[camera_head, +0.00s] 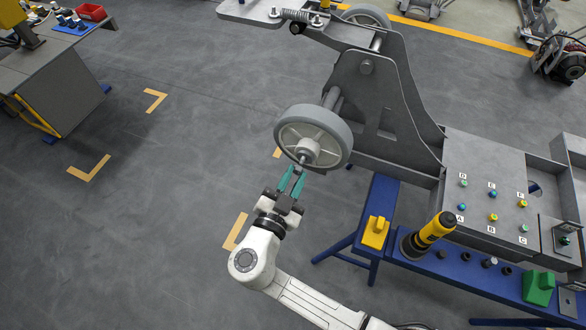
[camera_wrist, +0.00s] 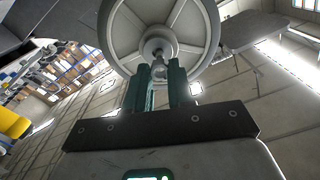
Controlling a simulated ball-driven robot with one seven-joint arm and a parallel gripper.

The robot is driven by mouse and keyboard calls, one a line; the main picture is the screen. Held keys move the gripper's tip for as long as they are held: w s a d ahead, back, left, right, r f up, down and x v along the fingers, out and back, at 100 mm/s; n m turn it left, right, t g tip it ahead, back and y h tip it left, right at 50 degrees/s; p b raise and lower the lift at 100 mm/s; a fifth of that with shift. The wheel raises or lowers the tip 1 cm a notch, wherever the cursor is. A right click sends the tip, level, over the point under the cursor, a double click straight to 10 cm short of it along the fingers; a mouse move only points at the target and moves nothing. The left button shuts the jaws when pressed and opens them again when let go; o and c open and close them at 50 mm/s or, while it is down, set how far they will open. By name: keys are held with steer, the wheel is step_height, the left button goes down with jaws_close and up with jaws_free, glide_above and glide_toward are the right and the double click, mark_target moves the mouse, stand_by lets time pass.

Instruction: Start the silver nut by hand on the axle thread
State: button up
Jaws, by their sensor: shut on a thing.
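A grey spoked wheel (camera_head: 313,137) sits on the side of the grey chassis (camera_head: 385,90); its pale hub faces my gripper. My gripper (camera_head: 298,170), with teal fingers, is at the hub, shut on a small silver nut (camera_head: 302,159) at the axle end. In the wrist view, the nut (camera_wrist: 159,69) shows between the fingertips, in line with the hub (camera_wrist: 158,46) of the wheel (camera_wrist: 190,25). The axle thread is hidden behind the nut and fingers, so I cannot tell whether the nut is on it.
A blue bench (camera_head: 375,205) below the chassis carries a yellow block (camera_head: 375,232), a yellow-black tool (camera_head: 430,235) and a green block (camera_head: 538,288). A panel with lettered coloured knobs (camera_head: 490,195) is at right. Open floor (camera_head: 170,190) lies left of the wheel.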

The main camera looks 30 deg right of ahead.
steer(key=n+p, duration=0.1)
steer(key=n, duration=0.6)
steer(key=shift+f+b, duration=0.15)
steer(key=shift+b, duration=0.2)
steer(key=shift+b+x, duration=1.1)
steer(key=shift+x, duration=0.1)
stand_by(1.6)
steer(key=shift+f+b, duration=0.1)
steer(key=shift+b, duration=0.4)
steer(key=shift+m+b, duration=1)
steer(key=shift+b, duration=0.6)
steer(key=shift+d+m+b, duration=0.1)
steer(key=shift+m+b, duration=1.3)
steer(key=shift+b, duration=1.3)
